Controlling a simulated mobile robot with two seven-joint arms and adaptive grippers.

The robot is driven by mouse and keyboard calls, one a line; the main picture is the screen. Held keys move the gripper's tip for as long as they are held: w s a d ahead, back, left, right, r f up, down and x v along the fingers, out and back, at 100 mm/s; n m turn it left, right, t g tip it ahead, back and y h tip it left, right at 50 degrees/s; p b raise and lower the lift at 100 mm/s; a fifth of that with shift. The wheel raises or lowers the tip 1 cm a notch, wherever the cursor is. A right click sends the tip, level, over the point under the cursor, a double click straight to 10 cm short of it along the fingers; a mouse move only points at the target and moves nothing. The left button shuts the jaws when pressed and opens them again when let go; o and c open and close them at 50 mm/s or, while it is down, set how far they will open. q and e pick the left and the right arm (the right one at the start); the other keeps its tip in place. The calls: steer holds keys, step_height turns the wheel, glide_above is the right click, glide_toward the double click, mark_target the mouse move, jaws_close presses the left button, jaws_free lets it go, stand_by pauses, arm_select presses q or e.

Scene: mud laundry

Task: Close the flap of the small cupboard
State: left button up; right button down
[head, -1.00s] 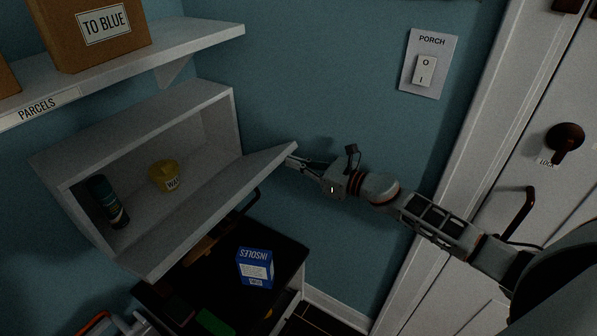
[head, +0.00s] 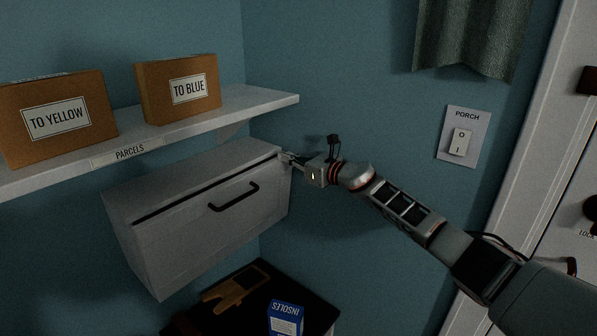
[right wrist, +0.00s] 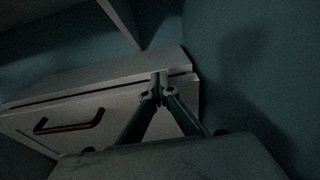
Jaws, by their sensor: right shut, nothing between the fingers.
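The small white cupboard (head: 195,180) hangs on the blue wall under the shelf. Its flap (head: 205,240) is swung up over the front and hides the inside. A dark gap shows along the flap's top edge, so it looks nearly shut. The flap's dark handle (head: 234,198) faces out. My right gripper (head: 286,158) is shut and empty at the flap's upper right corner. In the right wrist view the fingertips (right wrist: 159,84) meet at the flap's top edge and seem to touch it. My left gripper is not in view.
The parcel shelf (head: 262,106) is close above the cupboard, with the boxes TO YELLOW (head: 60,115) and TO BLUE (head: 180,90). Below, a dark top (head: 262,300) holds a blue INSOLES box (head: 285,318). A light switch (head: 461,141) is on the right wall.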

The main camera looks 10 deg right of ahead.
steer(key=shift+g+h, duration=0.3)
steer(key=shift+g, duration=0.1)
steer(key=w+a, duration=0.2)
steer(key=w, duration=0.1)
steer(key=shift+w+a+r, duration=0.1)
steer(key=shift+w+r, duration=0.05)
steer(key=shift+r, duration=0.25)
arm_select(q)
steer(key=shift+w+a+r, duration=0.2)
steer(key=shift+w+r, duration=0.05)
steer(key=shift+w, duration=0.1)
arm_select(e)
steer(key=shift+w+a, duration=0.15)
steer(key=shift+w, duration=0.05)
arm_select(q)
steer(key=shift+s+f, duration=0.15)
arm_select(e)
steer(key=shift+s, duration=0.1)
